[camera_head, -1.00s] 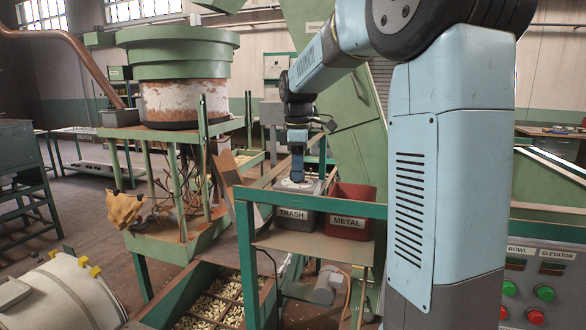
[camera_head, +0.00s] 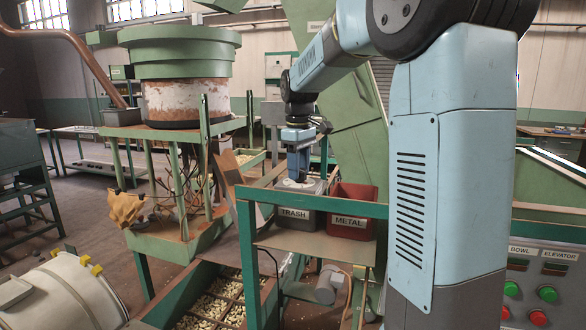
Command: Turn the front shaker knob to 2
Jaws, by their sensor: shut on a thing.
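My gripper (camera_head: 296,178) points straight down in the middle of the view, just behind the trash bin. It meets a pale round dial plate (camera_head: 289,185) on top of a grey surface. The gripper is shut on what appears to be the front shaker knob, which its fingers hide. The knob's pointer and the numbers around it are too small or too hidden to read.
A grey bin marked TRASH (camera_head: 297,222) and a red bin marked METAL (camera_head: 351,222) stand close in front, by a green frame (camera_head: 315,202). A green bowl machine (camera_head: 180,55) stands left. Nut hoppers (camera_head: 217,308) lie below. A button panel (camera_head: 535,290) is at right.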

